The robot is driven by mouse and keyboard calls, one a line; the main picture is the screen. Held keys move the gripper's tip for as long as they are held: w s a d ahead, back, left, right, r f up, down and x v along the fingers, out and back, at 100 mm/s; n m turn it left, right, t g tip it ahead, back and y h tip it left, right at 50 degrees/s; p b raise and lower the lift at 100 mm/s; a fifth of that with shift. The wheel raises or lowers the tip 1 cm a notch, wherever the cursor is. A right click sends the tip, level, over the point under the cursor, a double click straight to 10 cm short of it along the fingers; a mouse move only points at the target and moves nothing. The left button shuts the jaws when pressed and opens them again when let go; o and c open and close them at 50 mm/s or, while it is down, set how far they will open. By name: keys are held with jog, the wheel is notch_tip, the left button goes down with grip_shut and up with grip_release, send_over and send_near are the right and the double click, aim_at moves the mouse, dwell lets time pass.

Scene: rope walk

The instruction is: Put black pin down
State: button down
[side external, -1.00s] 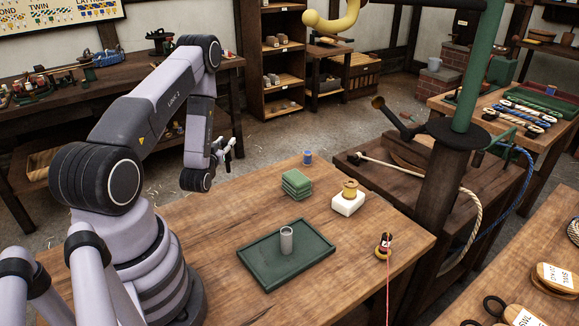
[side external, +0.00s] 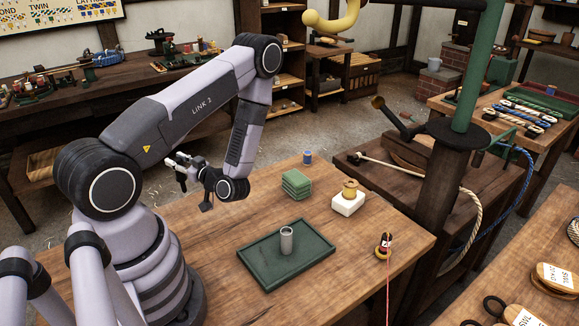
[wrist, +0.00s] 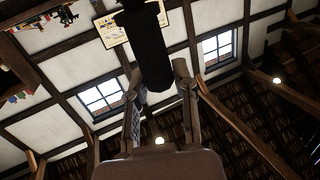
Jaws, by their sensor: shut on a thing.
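My gripper (side external: 183,164) is raised above the left back edge of the wooden bench and points to the left, clear of the bench top. In the wrist view my gripper (wrist: 158,78) is shut on the black pin (wrist: 148,40), a dark rounded shape between the two fingers. The pin's far end crosses in front of the wall and board. In the side view a small dark piece, probably the pin (side external: 181,180), hangs at the fingers, too small to make out well.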

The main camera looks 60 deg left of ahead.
aim_at(184, 183)
notch_tip(184, 183, down, 7)
jog(key=shift+r, duration=0.15)
dwell(0.4)
jog(key=c, duration=0.9)
grip_release()
